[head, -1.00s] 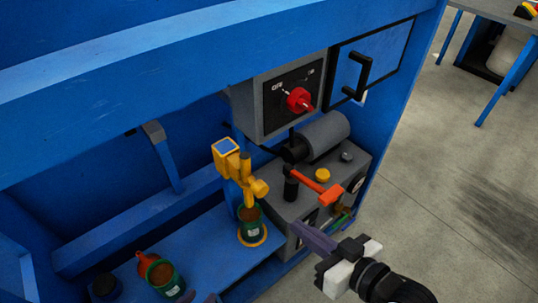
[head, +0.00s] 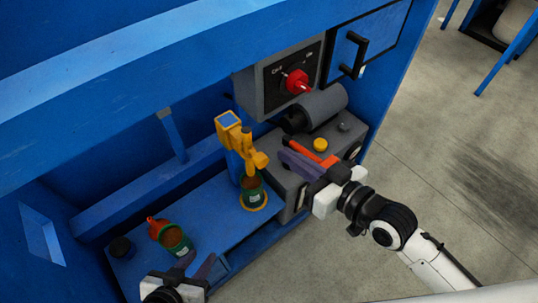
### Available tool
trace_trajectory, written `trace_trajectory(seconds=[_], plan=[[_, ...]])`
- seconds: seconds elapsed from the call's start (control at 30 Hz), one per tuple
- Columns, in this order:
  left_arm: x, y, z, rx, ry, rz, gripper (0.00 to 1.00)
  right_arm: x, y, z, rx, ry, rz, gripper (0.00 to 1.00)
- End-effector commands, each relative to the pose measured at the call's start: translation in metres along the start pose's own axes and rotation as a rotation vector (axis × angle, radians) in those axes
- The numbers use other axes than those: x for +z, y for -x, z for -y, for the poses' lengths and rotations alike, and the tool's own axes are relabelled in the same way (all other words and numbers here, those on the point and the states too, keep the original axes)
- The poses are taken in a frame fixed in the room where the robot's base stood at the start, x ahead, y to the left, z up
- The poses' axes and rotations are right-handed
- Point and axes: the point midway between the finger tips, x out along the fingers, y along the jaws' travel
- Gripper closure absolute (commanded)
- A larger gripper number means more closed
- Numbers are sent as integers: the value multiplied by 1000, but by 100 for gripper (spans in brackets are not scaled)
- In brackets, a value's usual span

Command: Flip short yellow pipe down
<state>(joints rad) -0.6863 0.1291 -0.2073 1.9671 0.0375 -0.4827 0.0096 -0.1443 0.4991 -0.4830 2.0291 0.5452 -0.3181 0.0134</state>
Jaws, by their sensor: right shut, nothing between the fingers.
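A yellow pipe fixture (head: 243,143) with a blue square top stands at the back of the blue bench. A short yellow stub (head: 260,160) sticks out on its right side, above a green can (head: 252,188) on a yellow ring. My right gripper (head: 288,155) is shut and empty. Its purple fingers point left, over the grey machine box and in front of the orange lever, a short gap right of the yellow stub. My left gripper (head: 198,262) is at the bottom edge, its fingers apart and empty, well below the yellow fixture.
The orange lever (head: 299,148), partly hidden, and a yellow button (head: 320,144) are on the grey machine box. A red knob (head: 296,82) is on the panel above. A green can (head: 175,240) with an orange funnel-like piece stands left. The bench between the cans is clear.

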Motion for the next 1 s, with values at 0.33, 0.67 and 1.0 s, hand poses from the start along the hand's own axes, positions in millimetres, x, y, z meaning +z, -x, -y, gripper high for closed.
trace_trajectory(seconds=[0.33, 0.67, 1.0], plan=[[3, -5, 0, 2, -3, -3, 69, 10, -69, 0, -1, -1, 5, 100], [5, -8, -2, 4, -7, 2, 69, 39, -74, 0, -1, 0, 1, 100], [4, -8, -2, 5, -7, -1, 69, 40, -74, 0, -1, 0, 1, 100]])
